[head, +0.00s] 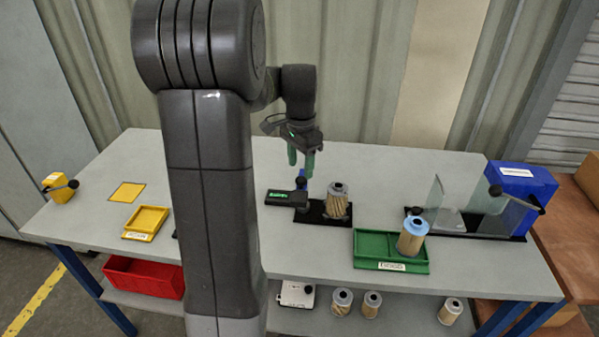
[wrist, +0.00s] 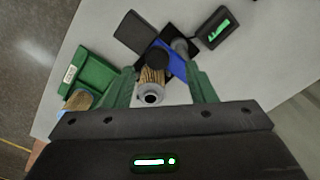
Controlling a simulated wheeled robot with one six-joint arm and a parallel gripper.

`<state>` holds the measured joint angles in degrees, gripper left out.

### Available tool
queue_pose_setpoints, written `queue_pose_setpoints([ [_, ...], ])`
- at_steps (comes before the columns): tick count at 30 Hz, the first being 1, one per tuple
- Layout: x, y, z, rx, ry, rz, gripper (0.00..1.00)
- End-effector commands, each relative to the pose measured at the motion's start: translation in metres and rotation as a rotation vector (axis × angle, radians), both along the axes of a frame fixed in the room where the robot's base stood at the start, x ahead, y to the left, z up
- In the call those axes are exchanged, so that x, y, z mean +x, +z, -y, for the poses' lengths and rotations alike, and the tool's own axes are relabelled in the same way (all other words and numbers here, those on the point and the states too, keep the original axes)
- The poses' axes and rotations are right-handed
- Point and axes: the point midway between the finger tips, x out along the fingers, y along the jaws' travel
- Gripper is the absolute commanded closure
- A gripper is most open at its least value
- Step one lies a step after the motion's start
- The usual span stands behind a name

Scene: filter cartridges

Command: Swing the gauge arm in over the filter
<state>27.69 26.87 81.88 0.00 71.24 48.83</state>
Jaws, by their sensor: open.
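A pleated tan filter with a grey cap (head: 337,205) stands upright on a black base in the head view. It also shows between my fingers in the wrist view (wrist: 151,88). The gauge has a black box with a green display (head: 286,197). Its blue arm with a black knob (head: 303,185) is left of the filter, apparently beside it rather than over it. In the wrist view the blue arm (wrist: 175,65) and black knob (wrist: 158,57) lie close to the filter. My gripper (head: 301,158) is open and empty, above the gauge arm.
A green tray (head: 376,265) holding a blue-capped filter (head: 412,237) is at the right. A blue device with a clear panel (head: 522,188) stands farther right. Yellow pads (head: 127,192) and a yellow box (head: 60,188) are at the left. Several filters stand on the lower shelf.

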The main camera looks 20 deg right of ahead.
Motion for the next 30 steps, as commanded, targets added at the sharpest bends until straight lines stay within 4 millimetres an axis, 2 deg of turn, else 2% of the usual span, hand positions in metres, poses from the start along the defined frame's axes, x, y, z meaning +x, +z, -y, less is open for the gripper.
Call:
queue_pose_setpoints([
  [3, -0.001, -0.019, 0.000, 0.001, 0.000, -0.003, 0.50],
  [7, 0.000, -0.032, 0.000, 0.001, 0.000, -0.001, 0.50],
  [18, 0.000, -0.037, 0.000, 0.000, 0.000, 0.000, 0.50],
  [20, 0.000, -0.037, 0.000, 0.000, 0.000, 0.000, 0.59],
  [26, 0.000, -0.037, 0.000, 0.000, 0.000, 0.000, 0.99],
  [30, 0.000, -0.037, 0.000, 0.000, 0.001, 0.000, 1.00],
])
